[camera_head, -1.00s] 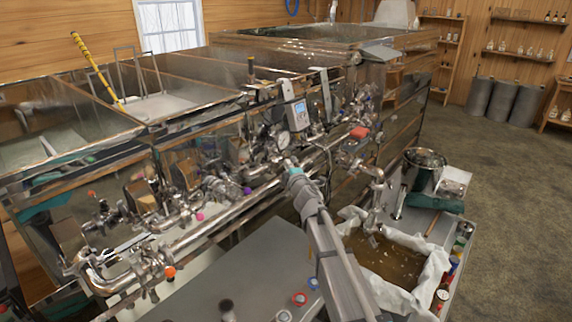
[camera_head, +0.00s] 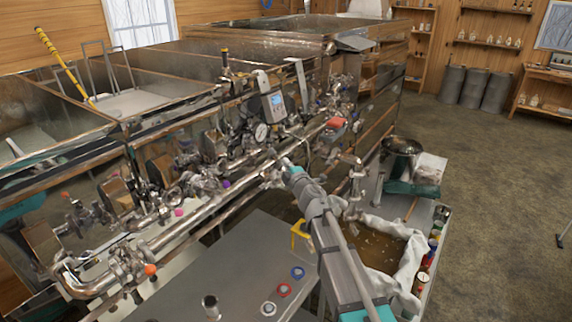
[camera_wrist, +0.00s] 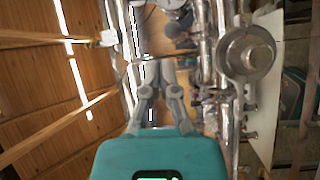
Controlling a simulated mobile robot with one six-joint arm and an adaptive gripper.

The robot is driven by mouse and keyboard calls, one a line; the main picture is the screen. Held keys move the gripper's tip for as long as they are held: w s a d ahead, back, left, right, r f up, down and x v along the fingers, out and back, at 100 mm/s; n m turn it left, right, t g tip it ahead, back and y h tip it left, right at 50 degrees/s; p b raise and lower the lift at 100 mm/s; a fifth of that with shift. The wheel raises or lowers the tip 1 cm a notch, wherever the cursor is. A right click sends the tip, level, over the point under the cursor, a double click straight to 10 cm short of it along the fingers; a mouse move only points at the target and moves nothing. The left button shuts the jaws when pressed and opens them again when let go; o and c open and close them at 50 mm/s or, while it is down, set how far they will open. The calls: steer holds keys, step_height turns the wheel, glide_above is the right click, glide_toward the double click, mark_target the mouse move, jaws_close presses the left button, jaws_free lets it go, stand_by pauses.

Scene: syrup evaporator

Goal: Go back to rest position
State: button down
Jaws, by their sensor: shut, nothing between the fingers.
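My gripper (camera_head: 284,164) is at the end of my arm, which reaches up from the lower middle of the head view. It is in front of the evaporator's steel pipes and valves, close to the long front pipe (camera_head: 205,212). I cannot tell whether it touches them. In the wrist view, both fingers of my gripper (camera_wrist: 154,70) are drawn together with nothing between them. The steel evaporator (camera_head: 250,45) fills the left and middle of the head view. My arm hides part of the bench below.
A grey bench top (camera_head: 235,268) with coloured round pieces is below my arm. A cloth-lined tub (camera_head: 408,262) of brown liquid is right of it, with a steel pot (camera_head: 402,146) behind. Grey barrels (camera_head: 475,88) stand at the back. The floor (camera_head: 500,190) at right is largely clear.

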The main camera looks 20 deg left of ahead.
steer(key=shift+d, duration=0.1)
steer(key=w+d+f+m+h, duration=0.15)
steer(key=d+m+h, duration=0.25)
steer(key=d, duration=0.4)
steer(key=d+f+m+t+h+b, duration=0.1)
steer(key=d+f+m+h, duration=0.25)
steer(key=d, duration=0.45)
steer(key=w+d+f+m+h, duration=0.1)
steer(key=d+f+m+h, duration=0.1)
steer(key=d+m+h, duration=0.4)
steer(key=s+d+f+m+g+h+b, duration=0.1)
steer(key=s+d+f+m+g, duration=0.2)
steer(key=d, duration=0.4)
steer(key=s+d+f+m+g+h, duration=0.1)
steer(key=s+d+f+m+g, duration=0.2)
steer(key=d, duration=0.5)
steer(key=s+d+f+m+g+y, duration=0.1)
steer(key=s+d+f+g, duration=0.3)
steer(key=s, duration=0.6)
steer(key=s+d+f+m+g+y+b, duration=0.1)
steer(key=s+d+f+m+g+y, duration=0.1)
steer(key=s, duration=0.9)
step_height(320, 180, down, 4)
steer(key=d+m+g, duration=0.1)
steer(key=d+g, duration=0.1)
steer(key=g, duration=0.1)
steer(key=shift+s+m, duration=0.25)
steer(key=shift+m, duration=0.1)
steer(key=shift+f, duration=0.1)
